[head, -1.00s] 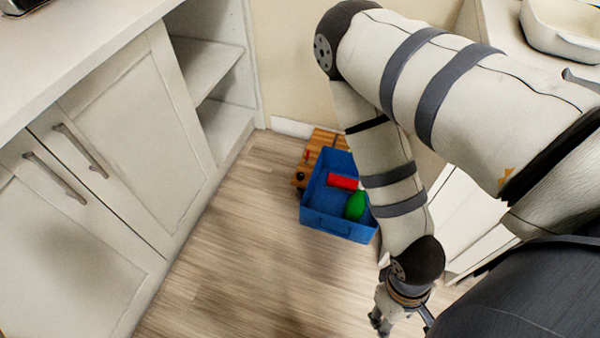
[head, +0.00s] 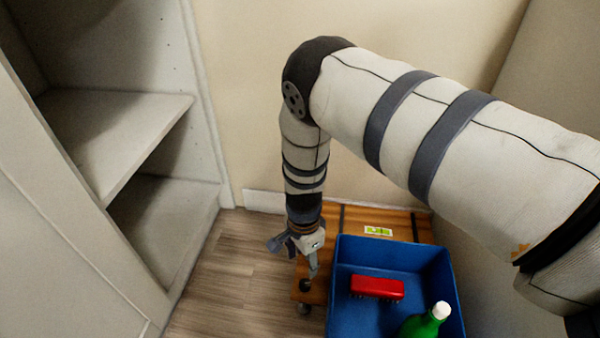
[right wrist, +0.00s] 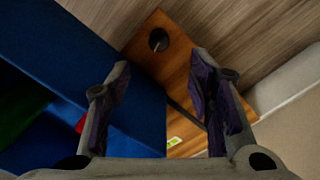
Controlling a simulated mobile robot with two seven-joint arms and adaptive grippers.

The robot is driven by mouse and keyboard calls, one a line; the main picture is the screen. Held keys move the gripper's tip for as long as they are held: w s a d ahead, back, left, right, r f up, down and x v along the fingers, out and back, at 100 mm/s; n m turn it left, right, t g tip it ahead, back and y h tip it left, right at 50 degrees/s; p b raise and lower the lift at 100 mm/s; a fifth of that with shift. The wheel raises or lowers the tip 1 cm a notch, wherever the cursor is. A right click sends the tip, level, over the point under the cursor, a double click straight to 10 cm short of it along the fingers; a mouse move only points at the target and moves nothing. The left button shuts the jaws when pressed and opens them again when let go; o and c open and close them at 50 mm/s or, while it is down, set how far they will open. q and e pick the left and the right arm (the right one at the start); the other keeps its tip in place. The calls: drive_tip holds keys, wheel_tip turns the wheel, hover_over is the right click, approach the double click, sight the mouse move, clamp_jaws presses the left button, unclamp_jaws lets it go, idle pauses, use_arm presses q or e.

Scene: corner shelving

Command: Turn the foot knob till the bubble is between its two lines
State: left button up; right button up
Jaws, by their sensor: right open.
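A low wooden board (head: 350,222) stands on the floor against the back wall. A small yellow-green level vial (head: 378,231) sits on its back part and also shows in the right wrist view (right wrist: 174,141). The bubble and its lines are too small to read. A dark round foot knob (head: 304,286) is at the board's front left corner, and it shows in the right wrist view (right wrist: 158,40). My right gripper (head: 303,264) is open and empty, pointing down just above the knob, apart from it. In the right wrist view the knob lies beyond the fingertips (right wrist: 160,70). My left gripper is not in view.
A blue bin (head: 345,312) on the board stands close to the right of my right gripper. It holds a red brush-like block (head: 377,288) and a green bottle (head: 425,322) with a white cap. White shelving (head: 120,140) is at the left. Floor (head: 240,285) left of the board is clear.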

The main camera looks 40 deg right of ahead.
sight(305, 282)
drive_tip(key=f+b, duration=0.2)
drive_tip(key=f, duration=0.3)
drive_tip(key=f+b, duration=0.2)
drive_tip(key=f, duration=0.4)
drive_tip(key=shift+s+d+f, duration=0.1)
drive_tip(key=shift+s+f, duration=0.1)
drive_tip(key=shift+f, duration=0.1)
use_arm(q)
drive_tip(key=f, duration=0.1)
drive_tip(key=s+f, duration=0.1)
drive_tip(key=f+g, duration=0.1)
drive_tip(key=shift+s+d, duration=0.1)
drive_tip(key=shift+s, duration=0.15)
use_arm(e)
drive_tip(key=shift+c, duration=0.3)
clamp_jaws()
